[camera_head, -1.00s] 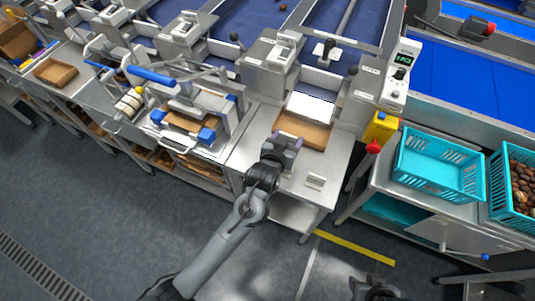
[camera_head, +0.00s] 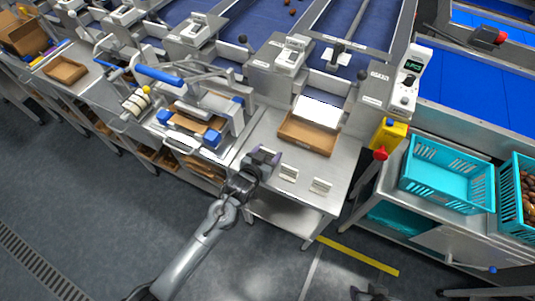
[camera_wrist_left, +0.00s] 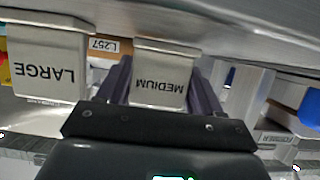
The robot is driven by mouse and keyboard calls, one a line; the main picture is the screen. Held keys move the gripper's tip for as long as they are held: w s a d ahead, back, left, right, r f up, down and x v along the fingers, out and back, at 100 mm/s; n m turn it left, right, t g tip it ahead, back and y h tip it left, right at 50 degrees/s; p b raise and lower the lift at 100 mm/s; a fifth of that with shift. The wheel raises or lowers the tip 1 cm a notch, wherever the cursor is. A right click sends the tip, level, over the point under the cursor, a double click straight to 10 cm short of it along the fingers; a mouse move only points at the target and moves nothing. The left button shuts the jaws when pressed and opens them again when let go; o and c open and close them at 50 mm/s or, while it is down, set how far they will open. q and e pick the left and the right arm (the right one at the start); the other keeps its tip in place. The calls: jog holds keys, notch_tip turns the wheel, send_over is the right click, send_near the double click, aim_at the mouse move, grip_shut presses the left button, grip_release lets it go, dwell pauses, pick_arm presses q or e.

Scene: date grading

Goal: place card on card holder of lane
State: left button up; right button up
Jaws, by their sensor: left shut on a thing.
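My left gripper (camera_head: 264,156) is low over the left front of the steel table (camera_head: 262,133). In the left wrist view its purple fingers (camera_wrist_left: 160,88) are shut on the light grey MEDIUM card (camera_wrist_left: 165,68), whose lettering appears upside down. A similar LARGE card (camera_wrist_left: 48,68) stands beside it at left, outside the fingers. In the head view two small pale plates, one nearer (camera_head: 288,172) and one farther right (camera_head: 320,186), stand on the table; their lettering is too small to read. A dark part, probably my right gripper (camera_head: 370,292), shows at the bottom edge; its jaws are unclear.
A cardboard tray (camera_head: 306,138) sits at the back of the table, below a white sloped panel (camera_head: 317,110). A machine with blue handles (camera_head: 158,77) stands at left. A control box (camera_head: 405,78), yellow box (camera_head: 388,134) and turquoise crate (camera_head: 447,172) are at right.

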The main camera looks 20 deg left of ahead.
pick_arm(q)
jog(key=shift+f, duration=0.15)
jog(key=shift+f, duration=0.1)
jog(key=o, duration=1)
